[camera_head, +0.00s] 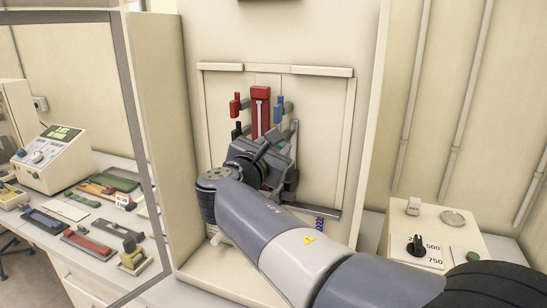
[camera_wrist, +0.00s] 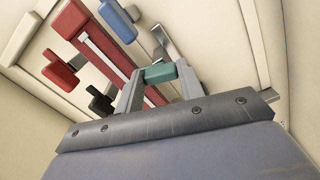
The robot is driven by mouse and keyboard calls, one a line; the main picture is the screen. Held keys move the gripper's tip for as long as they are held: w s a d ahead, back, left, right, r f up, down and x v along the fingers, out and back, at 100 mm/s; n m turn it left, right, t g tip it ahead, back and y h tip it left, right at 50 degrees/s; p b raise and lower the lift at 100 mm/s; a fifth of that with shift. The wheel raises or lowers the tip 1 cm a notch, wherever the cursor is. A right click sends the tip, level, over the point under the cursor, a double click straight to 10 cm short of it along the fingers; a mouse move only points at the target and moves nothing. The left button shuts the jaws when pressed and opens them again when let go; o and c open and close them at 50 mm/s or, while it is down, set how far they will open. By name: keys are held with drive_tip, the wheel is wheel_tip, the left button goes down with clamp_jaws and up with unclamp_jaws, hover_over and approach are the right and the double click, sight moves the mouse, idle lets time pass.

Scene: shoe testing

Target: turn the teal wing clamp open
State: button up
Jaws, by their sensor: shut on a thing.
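The teal wing clamp (camera_wrist: 160,73) shows in the wrist view as a small teal block between the two fingers of my gripper (camera_wrist: 158,84). My gripper is shut on it, one finger at each end. In the head view my gripper (camera_head: 273,150) is at the panel, below the red upright part, and I cannot make out the teal clamp behind my wrist. How far the clamp is turned is not clear.
A red upright part (camera_head: 261,108) with a pale strip stands behind my gripper. Red (camera_head: 235,105) and blue (camera_head: 279,108) clamps flank it, and a black one (camera_head: 237,131) sits lower left. The cabinet's side walls enclose the space. A knob box (camera_head: 432,236) stands right.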

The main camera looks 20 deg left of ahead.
drive_tip(key=m+b, duration=0.1)
drive_tip(key=m, duration=0.1)
drive_tip(key=m+b, duration=0.1)
drive_tip(key=b, duration=0.1)
drive_tip(key=shift+f+m+b, duration=0.3)
drive_tip(key=shift+m, duration=0.1)
drive_tip(key=m+b, duration=0.3)
drive_tip(key=shift+m, duration=0.3)
drive_tip(key=m+b, duration=0.3)
drive_tip(key=m, duration=0.1)
drive_tip(key=shift+d+b, duration=0.1)
drive_tip(key=shift+b, duration=0.3)
drive_tip(key=shift+m+b, duration=0.8)
drive_tip(key=shift+m, duration=0.6)
drive_tip(key=shift+r+m, duration=0.1)
drive_tip(key=shift+m, duration=0.2)
drive_tip(key=o, duration=1)
drive_tip(key=shift+s, duration=0.1)
